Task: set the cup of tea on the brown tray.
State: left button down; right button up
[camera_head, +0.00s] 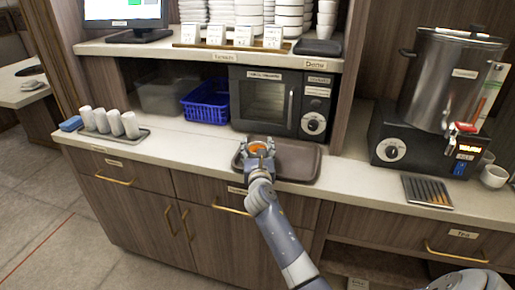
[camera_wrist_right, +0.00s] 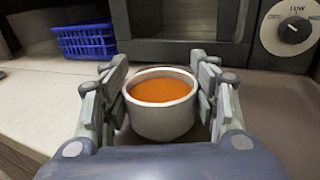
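The cup of tea (camera_head: 257,148) is a small white cup filled with orange-brown tea. It sits upright between the fingers of my right gripper (camera_head: 258,146), over the left part of the brown tray (camera_head: 303,164). In the right wrist view the cup (camera_wrist_right: 160,118) is flanked closely by both fingers of the gripper (camera_wrist_right: 161,95), which appear to press its sides. The tray (camera_wrist_right: 275,133) shows there beside and behind the cup. My left gripper is not in view.
A black oven (camera_head: 283,101) and a blue basket (camera_head: 207,102) stand behind the tray. The tray's right half is clear.

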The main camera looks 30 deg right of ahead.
jog(key=shift+o, duration=1.3)
jog(key=shift+s+a+r, duration=0.1)
jog(key=shift+r, duration=0.05)
jog(key=v, duration=1.1)
jog(key=shift+s+a, duration=0.2)
jog(key=shift+s, duration=0.15)
